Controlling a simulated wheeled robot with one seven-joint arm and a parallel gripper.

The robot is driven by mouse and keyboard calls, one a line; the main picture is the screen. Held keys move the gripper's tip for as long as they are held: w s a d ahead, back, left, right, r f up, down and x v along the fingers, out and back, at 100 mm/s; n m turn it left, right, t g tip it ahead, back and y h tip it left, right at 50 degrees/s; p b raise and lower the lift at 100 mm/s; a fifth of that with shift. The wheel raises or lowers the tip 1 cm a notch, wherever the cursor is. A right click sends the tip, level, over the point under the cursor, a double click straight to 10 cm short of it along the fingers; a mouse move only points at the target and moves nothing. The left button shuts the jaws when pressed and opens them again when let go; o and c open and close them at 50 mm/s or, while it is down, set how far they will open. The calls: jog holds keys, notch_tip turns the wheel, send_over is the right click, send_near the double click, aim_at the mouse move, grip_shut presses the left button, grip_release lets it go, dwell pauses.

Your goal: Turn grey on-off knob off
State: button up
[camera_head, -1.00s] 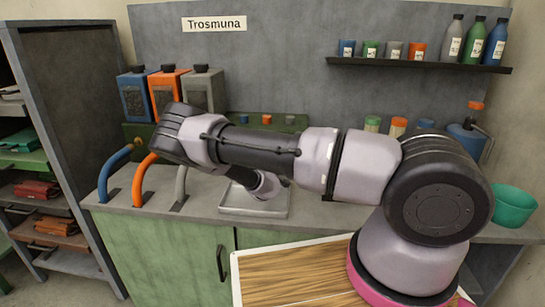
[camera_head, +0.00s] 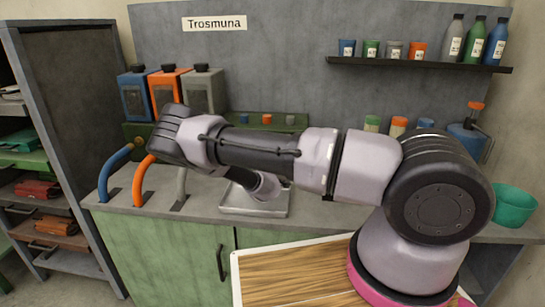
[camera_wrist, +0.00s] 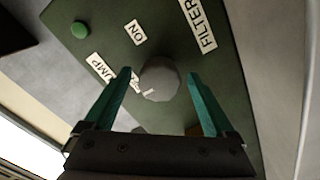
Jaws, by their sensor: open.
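The grey knob (camera_wrist: 160,78) is round and sits on a dark green panel (camera_wrist: 218,75) in the wrist view. A short white mark shows on its lower left part. An "ON" label (camera_wrist: 134,32) lies above and left of it. My gripper (camera_wrist: 159,73) is open, with one teal finger on each side of the knob and a gap on both sides. An off label is not visible. In the head view my arm hides the knob and the gripper; part of the green panel (camera_head: 136,130) shows behind it.
A metal tray (camera_head: 255,211) lies below my arm.

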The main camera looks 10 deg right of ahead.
jog(key=v, duration=1)
jog(key=shift+s, duration=0.1)
jog(key=s+d+r+m+g+y, duration=0.1)
jog(key=s+r+m+g+y, duration=0.25)
jog(key=r, duration=0.55)
jog(key=s+r+m+g+y, duration=0.2)
jog(key=r+m+g, duration=0.2)
jog(key=r, duration=0.6)
jog(key=s+d+r+m+g+y, duration=0.1)
jog(key=s+r+m+g+y, duration=0.2)
jog(key=r, duration=0.6)
jog(key=s+d+r, duration=0.3)
jog(key=s+r, duration=0.4)
jog(key=s, duration=0.4)
jog(key=s+d+r, duration=0.4)
jog(key=s+r, duration=0.3)
jog(key=s, duration=0.4)
jog(key=shift+m+h, duration=0.35)
jog(key=shift+h, duration=0.1)
